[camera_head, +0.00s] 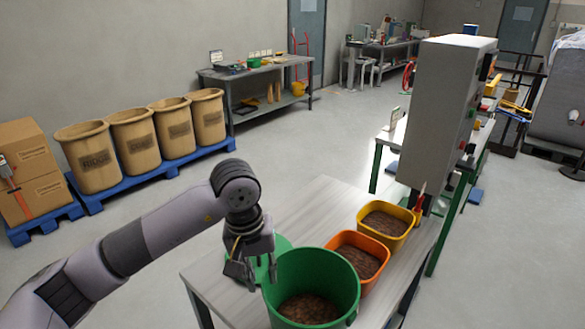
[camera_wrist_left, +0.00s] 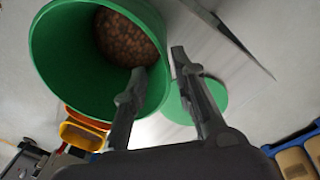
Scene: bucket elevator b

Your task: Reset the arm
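My left gripper (camera_head: 252,270) hangs fingers down beside the left rim of the green bucket (camera_head: 330,262). My right gripper is in no view.
On the light table (camera_head: 310,208), an orange bin (camera_head: 346,240) and a yellow bin (camera_head: 372,212) with brown contents stand behind the bucket. A tall grey cabinet (camera_head: 440,110) rises behind them. Tan sacks (camera_head: 133,140) stand on blue pallets at left. The table's left rear is clear.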

